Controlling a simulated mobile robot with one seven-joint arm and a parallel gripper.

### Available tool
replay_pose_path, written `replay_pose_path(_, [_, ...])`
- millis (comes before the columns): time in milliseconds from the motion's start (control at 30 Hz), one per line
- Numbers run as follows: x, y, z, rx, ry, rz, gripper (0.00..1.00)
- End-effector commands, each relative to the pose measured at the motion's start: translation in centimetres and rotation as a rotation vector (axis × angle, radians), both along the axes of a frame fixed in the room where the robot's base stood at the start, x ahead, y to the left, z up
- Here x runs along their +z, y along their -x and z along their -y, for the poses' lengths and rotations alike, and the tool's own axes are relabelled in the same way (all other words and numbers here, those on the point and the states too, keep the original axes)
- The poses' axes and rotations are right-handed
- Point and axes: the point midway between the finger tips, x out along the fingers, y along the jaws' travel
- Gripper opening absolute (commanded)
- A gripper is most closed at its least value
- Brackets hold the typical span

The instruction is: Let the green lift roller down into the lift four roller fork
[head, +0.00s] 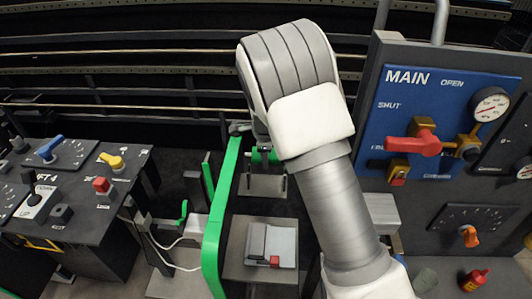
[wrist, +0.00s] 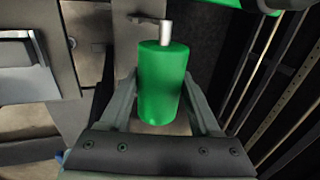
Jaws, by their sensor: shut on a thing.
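The green lift roller (wrist: 161,85) is a smooth cylinder with a pale metal pin sticking out of its far end. In the wrist view it lies between the two fingers of my gripper (wrist: 160,98), which is shut on it. In the head view my white and grey arm hides the gripper. A small green piece (head: 264,156) shows just left of the arm, above a grey plate with thin uprights; I cannot tell whether it is the roller. I cannot clearly make out the lift four roller fork in either view.
A tall green bar (head: 221,215) stands left of my arm. A grey box with a red button (head: 275,261) sits below. A control desk (head: 75,190) is at the left. The blue MAIN panel (head: 440,120) with a red handle is close on the right. Dark rails run behind.

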Motion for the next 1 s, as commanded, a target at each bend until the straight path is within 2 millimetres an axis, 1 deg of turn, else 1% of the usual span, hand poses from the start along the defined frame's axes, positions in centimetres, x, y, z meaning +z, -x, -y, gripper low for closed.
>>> replay_pose_path(33, [-0.6, 0.0, 0.0, 0.000, 0.000, 0.001, 0.00])
replay_pose_path(100, [-1.1, 0.0, 0.0, 0.001, 0.000, 0.001, 0.00])
replay_pose_path(1000, [-7.3, 0.0, 0.0, 0.001, 0.000, 0.001, 0.00])
